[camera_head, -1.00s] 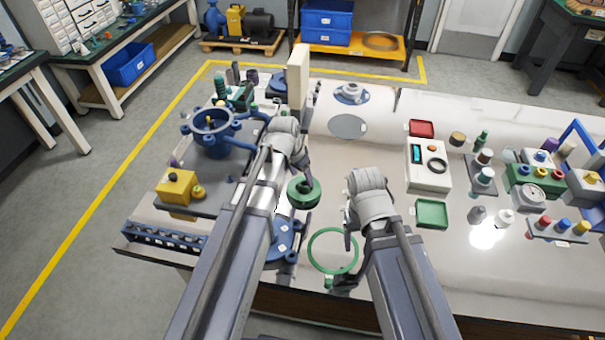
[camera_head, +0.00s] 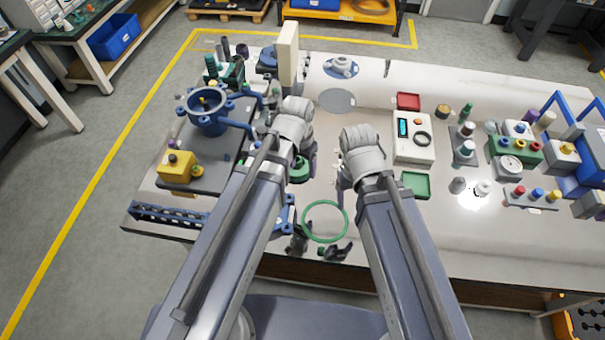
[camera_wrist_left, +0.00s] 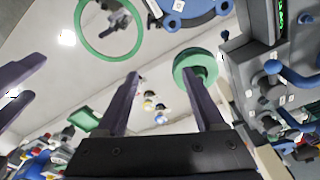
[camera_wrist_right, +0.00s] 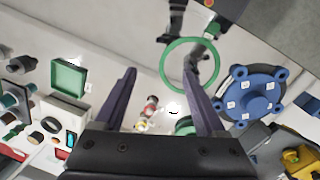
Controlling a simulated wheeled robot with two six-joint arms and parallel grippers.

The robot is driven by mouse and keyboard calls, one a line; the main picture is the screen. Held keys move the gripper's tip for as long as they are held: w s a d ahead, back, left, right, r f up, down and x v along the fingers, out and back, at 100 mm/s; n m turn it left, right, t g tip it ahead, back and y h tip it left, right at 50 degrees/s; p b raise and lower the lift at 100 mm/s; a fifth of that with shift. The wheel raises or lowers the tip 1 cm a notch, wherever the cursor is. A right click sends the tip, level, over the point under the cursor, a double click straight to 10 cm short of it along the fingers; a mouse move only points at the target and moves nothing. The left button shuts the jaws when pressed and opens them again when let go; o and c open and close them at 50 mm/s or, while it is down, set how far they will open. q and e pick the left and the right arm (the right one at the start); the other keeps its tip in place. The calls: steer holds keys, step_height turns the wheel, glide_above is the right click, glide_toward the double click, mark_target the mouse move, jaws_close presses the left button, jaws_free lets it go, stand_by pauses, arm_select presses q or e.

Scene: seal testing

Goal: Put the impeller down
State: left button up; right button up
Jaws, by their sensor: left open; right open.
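The green impeller (camera_head: 299,170) is a round disc on the bench, partly hidden by my left arm in the head view. It also shows in the left wrist view (camera_wrist_left: 195,62), overlapped by the right-hand finger, and partly in the right wrist view (camera_wrist_right: 185,125). My left gripper (camera_wrist_left: 161,76) is open, its fingers beside the impeller with nothing visible between them; I cannot tell whether a finger touches it. My right gripper (camera_wrist_right: 160,74) is open and empty, above the bench right of the impeller.
A green ring (camera_head: 325,221) lies near the bench's front edge. A blue flange (camera_wrist_right: 256,94) lies beside it. A blue pump housing (camera_head: 208,110) and yellow block (camera_head: 175,167) stand left. A green tray (camera_head: 415,185), red tray (camera_head: 408,101) and meter (camera_head: 414,137) are right. The bench centre has free room.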

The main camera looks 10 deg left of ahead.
arm_select(q)
steer(key=s+d+n+g+y, duration=0.1)
steer(key=s+d, duration=0.2)
steer(key=s, duration=0.5)
steer(key=shift+s+y, duration=0.3)
steer(key=shift+y, duration=0.1)
steer(key=shift+c, duration=0.4)
